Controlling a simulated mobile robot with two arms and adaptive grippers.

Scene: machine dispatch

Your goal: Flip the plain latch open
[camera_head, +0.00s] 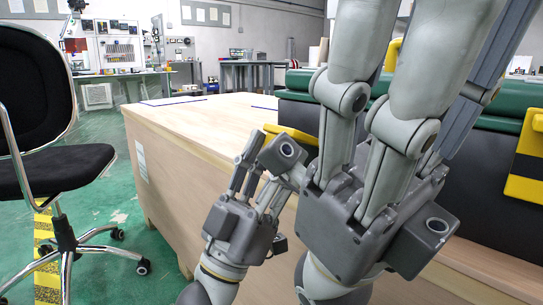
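A dark case (490,205) with a green lid (300,79) stands on the wooden bench at the right. A second yellow latch (522,187) at the right edge carries black stripes. My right gripper (408,40) is large and close to the camera, fingers up and spread, with nothing seen between them; it hides the case's middle. Neither visibly touches a latch.
The wooden bench (180,130) has a clear top to the left of the case. A black office chair (60,165) stands on the green floor at the left, beside yellow-black floor tape (46,270). Work tables (245,63) stand far behind.

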